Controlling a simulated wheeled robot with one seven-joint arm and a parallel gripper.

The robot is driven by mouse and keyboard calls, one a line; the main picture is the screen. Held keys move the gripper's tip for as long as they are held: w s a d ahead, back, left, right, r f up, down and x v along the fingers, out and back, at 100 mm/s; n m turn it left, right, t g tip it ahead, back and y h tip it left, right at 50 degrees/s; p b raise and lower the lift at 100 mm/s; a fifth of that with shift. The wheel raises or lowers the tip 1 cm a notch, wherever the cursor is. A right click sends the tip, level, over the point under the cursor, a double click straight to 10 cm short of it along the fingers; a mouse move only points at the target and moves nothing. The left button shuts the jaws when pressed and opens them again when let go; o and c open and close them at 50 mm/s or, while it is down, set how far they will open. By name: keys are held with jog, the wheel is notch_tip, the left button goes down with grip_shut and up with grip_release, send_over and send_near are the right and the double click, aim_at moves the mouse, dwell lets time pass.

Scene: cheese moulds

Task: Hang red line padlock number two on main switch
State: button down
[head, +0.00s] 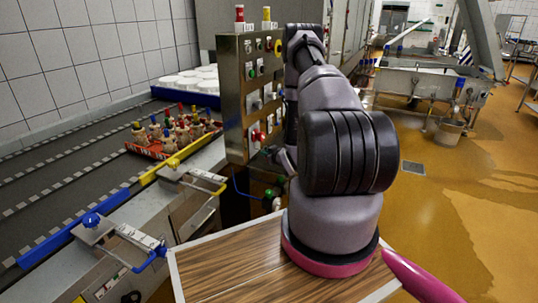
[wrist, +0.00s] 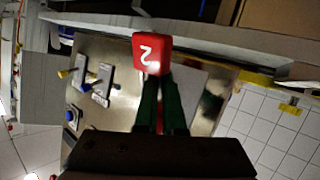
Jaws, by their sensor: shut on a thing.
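A red padlock with a white number 2 (wrist: 152,55) is at the green fingertips of my gripper (wrist: 160,88) in the wrist view. The gripper is shut on it, and the number appears upside down. The padlock's shackle is hidden. In the head view, a steel control cabinet (head: 233,105) stands left of my arm. A red knob (head: 258,135) low on its face looks like the main switch. In the wrist view, the steel panel (wrist: 115,125) lies behind the padlock, which appears apart from it.
A conveyor (head: 75,165) with a red tray (head: 140,151) of small bottle-like items runs left of the cabinet. A wooden top (head: 225,265) lies below my arm.

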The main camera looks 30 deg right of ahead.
aim_at(255, 152)
jog(key=shift+w+a+f, duration=0.25)
jog(key=shift+w+a, duration=0.7)
jog(key=shift+w, duration=0.2)
jog(key=shift+w+a+f, duration=0.1)
jog(key=shift+a+f, duration=0.05)
